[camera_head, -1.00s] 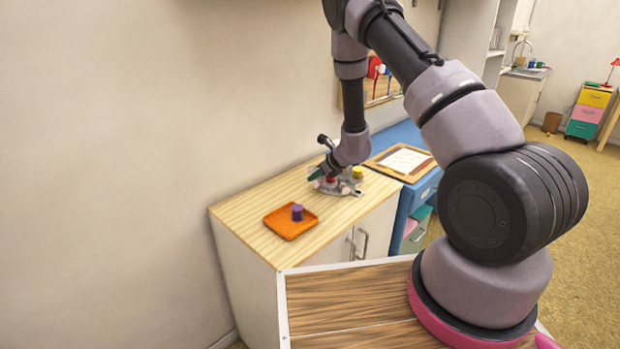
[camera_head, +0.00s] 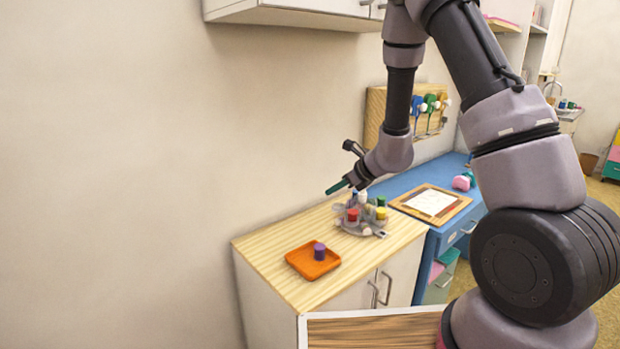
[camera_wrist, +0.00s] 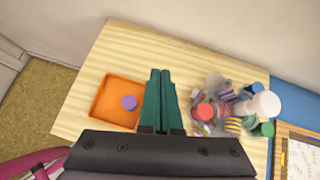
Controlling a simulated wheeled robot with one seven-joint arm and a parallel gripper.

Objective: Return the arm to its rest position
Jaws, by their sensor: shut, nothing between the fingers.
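My gripper (camera_head: 337,187) is shut and empty, held in the air above the wooden cabinet top. Its green fingers (camera_wrist: 160,74) lie side by side in the wrist view, between the orange tray and the stamp carousel. My arm is bent, with the forearm hanging down and the hand pointing to the left in the head view.
An orange tray (camera_head: 297,266) holds a purple stamp (camera_head: 319,251). A grey carousel (camera_head: 367,230) carries several coloured stamps below my gripper. A blue desk (camera_head: 420,180) with a framed sheet (camera_head: 430,202) stands to the right. A wall cabinet (camera_head: 300,12) hangs above; a wall lies behind.

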